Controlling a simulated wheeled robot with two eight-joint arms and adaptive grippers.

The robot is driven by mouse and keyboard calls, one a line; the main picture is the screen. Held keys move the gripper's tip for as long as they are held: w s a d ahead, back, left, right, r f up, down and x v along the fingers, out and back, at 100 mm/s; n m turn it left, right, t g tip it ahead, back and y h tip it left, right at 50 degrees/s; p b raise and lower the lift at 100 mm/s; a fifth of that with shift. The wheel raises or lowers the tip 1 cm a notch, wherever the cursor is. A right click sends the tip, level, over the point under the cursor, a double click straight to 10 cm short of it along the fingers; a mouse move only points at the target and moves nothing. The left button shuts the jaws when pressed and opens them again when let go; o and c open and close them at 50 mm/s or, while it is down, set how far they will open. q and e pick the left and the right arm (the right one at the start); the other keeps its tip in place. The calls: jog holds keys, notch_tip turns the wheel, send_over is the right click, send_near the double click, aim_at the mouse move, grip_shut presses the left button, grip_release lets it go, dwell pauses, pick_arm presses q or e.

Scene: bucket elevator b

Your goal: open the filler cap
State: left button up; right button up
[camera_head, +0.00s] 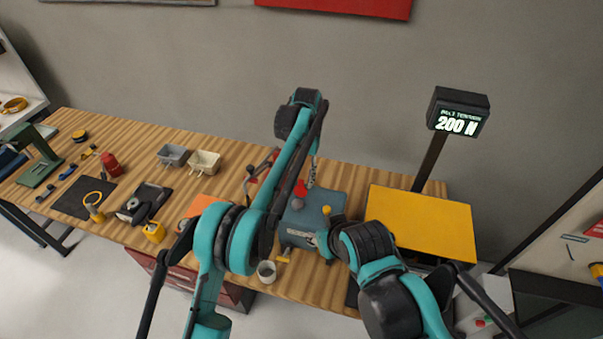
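A blue-grey gear housing (328,199) stands on the wooden bench in the middle of the view. A red part (300,188) and a yellow knob-like cap (326,210) show on its top. I cannot tell for sure which one is the filler cap. My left arm rises and bends over the housing. My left gripper (312,172) appears small below its wrist, above the housing near the red part; whether it touches is unclear, and its fingers are too small to read. My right arm reaches in from the lower right to the housing's right front; its gripper is hidden.
A white cup (267,271) stands at the bench's front edge. A yellow panel (421,222) and a display reading 200 N (457,112) are at the right.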

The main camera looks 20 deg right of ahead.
pick_arm(q)
jog(key=s+a+v, duration=0.1)
jog(key=v, duration=0.8)
jog(key=shift+s+r, duration=0.25)
jog(key=shift+r, duration=0.2)
jog(key=s+a+f+n+t+h+b, duration=0.1)
jog(key=s+a+n+t+b, duration=0.1)
jog(key=a+b, duration=0.65)
jog(key=s+a+f+n+t+h+b, duration=0.15)
jog(key=a+b, duration=0.25)
jog(key=a, duration=1)
jog(key=s+a+f+n+t+b, duration=0.1)
jog(key=s+a+f+b, duration=0.4)
jog(key=s+f, duration=0.5)
jog(key=s+a+f+n+t+y+b, duration=0.1)
jog(key=s+a+f+t+b, duration=0.3)
jog(key=s+a+f, duration=0.6)
notch_tip(320, 180, down, 3)
jog(key=shift+s+a+f+n+t+b, duration=0.1)
jog(key=shift+s+a+n+t+b, duration=0.3)
jog(key=shift+n+b, duration=0.35)
